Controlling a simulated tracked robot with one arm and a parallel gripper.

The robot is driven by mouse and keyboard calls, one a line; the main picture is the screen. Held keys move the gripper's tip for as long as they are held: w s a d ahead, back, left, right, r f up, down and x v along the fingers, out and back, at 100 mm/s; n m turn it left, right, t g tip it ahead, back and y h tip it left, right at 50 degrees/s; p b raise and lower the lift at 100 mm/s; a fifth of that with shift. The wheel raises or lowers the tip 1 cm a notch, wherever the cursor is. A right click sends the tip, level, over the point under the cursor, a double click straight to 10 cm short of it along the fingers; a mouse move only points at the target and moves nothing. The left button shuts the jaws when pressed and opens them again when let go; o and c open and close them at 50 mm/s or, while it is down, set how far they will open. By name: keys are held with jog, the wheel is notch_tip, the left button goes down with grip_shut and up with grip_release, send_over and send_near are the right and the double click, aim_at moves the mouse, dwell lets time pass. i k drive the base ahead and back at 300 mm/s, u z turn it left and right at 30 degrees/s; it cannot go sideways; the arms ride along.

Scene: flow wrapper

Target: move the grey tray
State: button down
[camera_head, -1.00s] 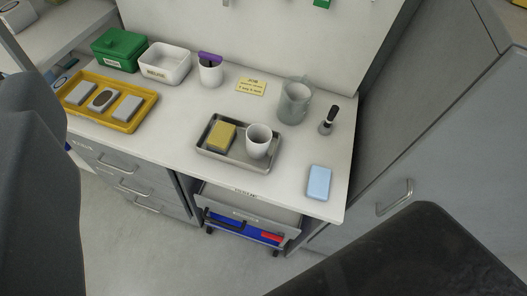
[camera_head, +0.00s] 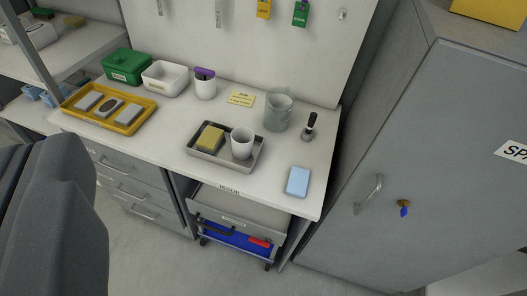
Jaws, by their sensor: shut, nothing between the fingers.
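The grey tray (camera_head: 225,162) lies on the white worktop near its front edge. A yellow sponge-like block (camera_head: 210,138) sits in its left part and a white cup (camera_head: 242,143) stands upright in its right part. My gripper does not show in this view, so nothing is seen touching the tray. Dark parts of my own body cover the lower left.
Right of the tray lies a light blue block (camera_head: 298,181). Behind stand a clear jug (camera_head: 278,111) and a dark-handled tool (camera_head: 309,127). A yellow tray (camera_head: 108,107), green box (camera_head: 126,66) and white bin (camera_head: 165,78) are left. A grey cabinet (camera_head: 430,130) borders the right.

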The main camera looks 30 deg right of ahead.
aim_at(223, 156)
jog(key=z, duration=0.2)
jog(key=i, duration=1)
jog(key=z, duration=0.15)
